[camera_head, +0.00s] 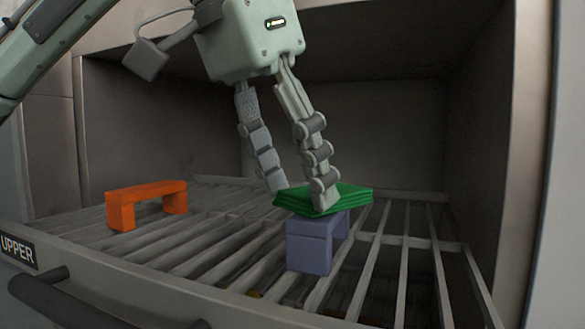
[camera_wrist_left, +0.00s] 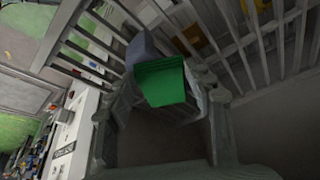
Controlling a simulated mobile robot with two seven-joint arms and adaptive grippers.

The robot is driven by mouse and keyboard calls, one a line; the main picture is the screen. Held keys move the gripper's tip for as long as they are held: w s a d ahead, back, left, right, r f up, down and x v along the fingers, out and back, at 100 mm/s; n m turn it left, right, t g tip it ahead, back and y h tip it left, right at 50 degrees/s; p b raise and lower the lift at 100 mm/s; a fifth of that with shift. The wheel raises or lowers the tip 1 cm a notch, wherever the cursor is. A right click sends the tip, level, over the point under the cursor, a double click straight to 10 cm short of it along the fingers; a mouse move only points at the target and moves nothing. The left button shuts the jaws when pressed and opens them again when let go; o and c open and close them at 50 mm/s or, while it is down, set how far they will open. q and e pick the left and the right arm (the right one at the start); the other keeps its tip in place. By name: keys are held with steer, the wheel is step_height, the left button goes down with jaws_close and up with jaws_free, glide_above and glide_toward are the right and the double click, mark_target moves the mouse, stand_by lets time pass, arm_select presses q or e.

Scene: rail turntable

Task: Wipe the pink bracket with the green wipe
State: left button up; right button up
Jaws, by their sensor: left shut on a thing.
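The green wipe (camera_head: 350,198) is a folded pad over the top of a blue-violet bracket (camera_head: 310,250). It looks to touch the bracket, though the contact line is partly hidden. My left gripper (camera_head: 302,195) comes down from above and is shut on the wipe. The wipe also shows in the left wrist view (camera_wrist_left: 162,82), with the blue-violet bracket (camera_wrist_left: 140,48) beside it. No bracket in view looks clearly pink. My right gripper is not in view.
An orange bracket (camera_head: 146,204) stands on the slatted rack (camera_head: 190,262), to the left. The rack is labelled UPPER and has a dark handle (camera_head: 75,303) in front. Walls close in the back and sides. The right-hand slats are bare, with open gaps.

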arm_select(q)
steer(key=shift+f, duration=0.15)
steer(key=shift+s, duration=0.15)
